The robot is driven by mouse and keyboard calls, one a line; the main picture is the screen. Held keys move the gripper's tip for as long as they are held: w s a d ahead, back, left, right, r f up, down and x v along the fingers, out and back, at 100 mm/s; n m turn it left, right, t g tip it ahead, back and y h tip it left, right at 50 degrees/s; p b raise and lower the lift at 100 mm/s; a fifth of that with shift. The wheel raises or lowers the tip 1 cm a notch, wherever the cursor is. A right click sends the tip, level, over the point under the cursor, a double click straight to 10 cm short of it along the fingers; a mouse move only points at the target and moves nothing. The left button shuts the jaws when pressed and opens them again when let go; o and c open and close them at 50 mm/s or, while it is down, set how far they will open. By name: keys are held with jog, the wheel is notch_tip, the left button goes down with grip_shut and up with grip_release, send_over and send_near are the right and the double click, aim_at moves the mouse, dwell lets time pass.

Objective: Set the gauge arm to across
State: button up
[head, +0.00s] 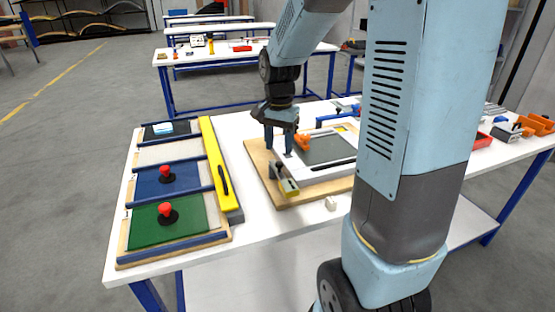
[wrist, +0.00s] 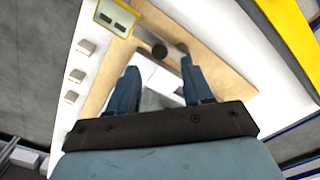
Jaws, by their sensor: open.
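A small yellow-edged block (head: 289,187) sits at the front left of a wooden board (head: 310,198), with a dark knob (head: 279,170) on a short bar behind it. I take this bar for the gauge arm, but cannot be sure. In the wrist view the block (wrist: 114,18) is at the top, and the dark round knob (wrist: 160,51) is at the end of a grey bar. My gripper (head: 279,146) is above the board's left part, fingers pointing down, open and empty. In the wrist view the fingers (wrist: 158,78) are apart, with the knob just beyond them, apparently not touching.
A white frame with a grey panel (head: 325,150) and an orange piece (head: 303,142) lies right of my gripper. A yellow bar (head: 220,165) and a tray with red-knobbed green (head: 165,228) and blue (head: 150,181) plates stand left. A small white block (head: 331,204) lies in front.

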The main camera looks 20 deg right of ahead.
aim_at(278, 163)
jog(key=shift+f, duration=2.8)
grip_shut()
jog(key=shift+a, duration=0.2)
